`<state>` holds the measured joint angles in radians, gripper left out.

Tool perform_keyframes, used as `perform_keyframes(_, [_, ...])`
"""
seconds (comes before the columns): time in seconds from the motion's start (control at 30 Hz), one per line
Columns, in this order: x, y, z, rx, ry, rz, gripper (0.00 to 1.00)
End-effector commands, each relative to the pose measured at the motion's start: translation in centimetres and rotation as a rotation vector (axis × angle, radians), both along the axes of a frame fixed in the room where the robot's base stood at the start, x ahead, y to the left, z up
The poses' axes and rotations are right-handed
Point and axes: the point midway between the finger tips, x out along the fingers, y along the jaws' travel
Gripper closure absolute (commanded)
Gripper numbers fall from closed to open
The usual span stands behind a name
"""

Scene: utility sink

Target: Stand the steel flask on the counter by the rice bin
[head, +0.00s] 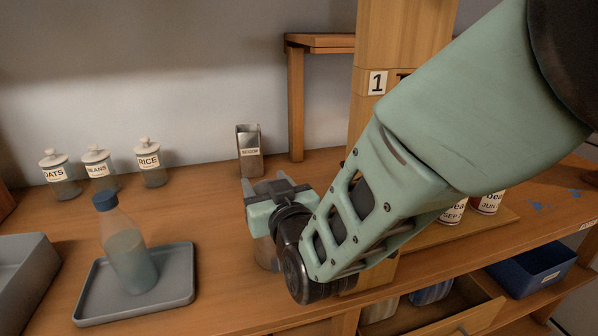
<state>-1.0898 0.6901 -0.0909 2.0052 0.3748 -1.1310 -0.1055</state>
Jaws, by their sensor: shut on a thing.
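My gripper (268,186) is over the counter (215,215), right of the tray and in front of the metal holder. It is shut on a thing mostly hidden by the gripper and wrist. A dull, brownish rounded part (266,254) shows just below the gripper and looks like the lower body of the steel flask. Whether its base touches the counter I cannot tell. The rice bin (149,164) is a small clear jar with a white knobbed lid and a RICE label. It stands at the back left, apart from my gripper.
Jars labelled BEANS (97,170) and OATS (58,176) stand left of the rice bin. A blue-capped bottle (128,250) is on a grey tray (92,312). A labelled metal holder (249,160) stands behind my gripper. A wooden post (375,120) is to the right. Counter before the rice bin is clear.

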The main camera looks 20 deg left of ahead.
Motion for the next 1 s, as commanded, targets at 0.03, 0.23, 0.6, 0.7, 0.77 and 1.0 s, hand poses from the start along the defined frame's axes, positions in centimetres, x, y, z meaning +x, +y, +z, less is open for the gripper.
perform_keyframes(0.03, [0.0,0.0,0.2,0.003,-0.002,0.0,1.0])
perform_keyframes(0.23, [0.0,0.0,-0.2,0.001,0.001,0.0,0.45])
perform_keyframes(0.6, [0.0,0.0,0.0,0.001,0.001,0.0,0.26])
perform_keyframes(0.7, [-0.4,-0.3,0.0,0.001,0.001,0.0,0.26])
perform_keyframes(0.77, [-1.0,-0.8,0.0,0.001,0.002,0.0,0.26])
perform_keyframes(1.0, [-4.9,-3.9,-0.2,0.001,0.002,0.002,0.26])
